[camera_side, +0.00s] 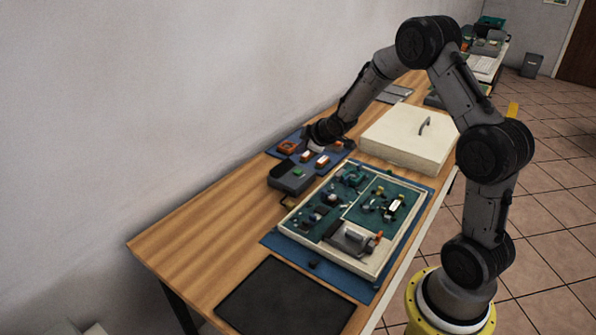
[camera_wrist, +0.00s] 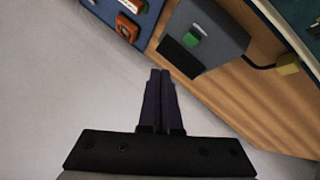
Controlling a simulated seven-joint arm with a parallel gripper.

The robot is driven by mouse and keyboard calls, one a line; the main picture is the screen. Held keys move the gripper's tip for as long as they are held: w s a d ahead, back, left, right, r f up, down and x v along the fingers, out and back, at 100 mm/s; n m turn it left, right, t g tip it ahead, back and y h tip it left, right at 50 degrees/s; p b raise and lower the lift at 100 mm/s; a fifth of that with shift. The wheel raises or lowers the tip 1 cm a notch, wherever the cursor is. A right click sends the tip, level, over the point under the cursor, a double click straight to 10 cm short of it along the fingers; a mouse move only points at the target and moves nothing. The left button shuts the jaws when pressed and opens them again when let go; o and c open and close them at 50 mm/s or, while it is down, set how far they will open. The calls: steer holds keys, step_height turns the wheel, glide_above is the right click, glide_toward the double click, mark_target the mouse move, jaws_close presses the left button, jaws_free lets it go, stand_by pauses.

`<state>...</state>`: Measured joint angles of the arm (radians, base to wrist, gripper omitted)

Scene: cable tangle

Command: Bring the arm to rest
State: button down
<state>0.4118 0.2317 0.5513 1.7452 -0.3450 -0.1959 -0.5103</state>
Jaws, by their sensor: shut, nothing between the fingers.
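My gripper shows in the wrist view (camera_wrist: 160,75) with its two dark fingers closed together and nothing between them. It points towards the wall side of the table, beside a grey box with a green part (camera_wrist: 205,38). In the side view my arm arches over the white case, and its wrist end is low near the blue mat at the wall side. The fingertips are hidden there. The grey box also shows in the side view (camera_side: 292,178), in front of the wrist.
An open tray of green circuit boards (camera_side: 335,214) lies on a blue mat. A white lidded case (camera_side: 398,140) stands behind it. A black pad (camera_side: 285,300) lies at the near end. The wooden table (camera_side: 190,235) is bare at the left. The wall (camera_side: 120,110) is close.

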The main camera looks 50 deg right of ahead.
steer(key=shift+r, duration=0.25)
steer(key=a+r+n+t, duration=0.1)
steer(key=a+r, duration=0.2)
steer(key=r, duration=0.4)
steer(key=a+r+t, duration=0.2)
steer(key=a+r, duration=0.2)
steer(key=r, duration=0.3)
steer(key=s+a+r+m, duration=0.1)
steer(key=s+a+r, duration=0.6)
steer(key=s+r, duration=0.15)
steer(key=s+a+m+g+y, duration=0.2)
steer(key=s+a, duration=0.2)
steer(key=s, duration=1)
steer(key=s+a+f+m+g, duration=0.2)
steer(key=s+f, duration=0.5)
steer(key=s, duration=0.4)
steer(key=shift+s+a+f+m+g+y, duration=0.15)
steer(key=shift+s+f+m+g+y, duration=0.2)
steer(key=shift+m+g, duration=0.55)
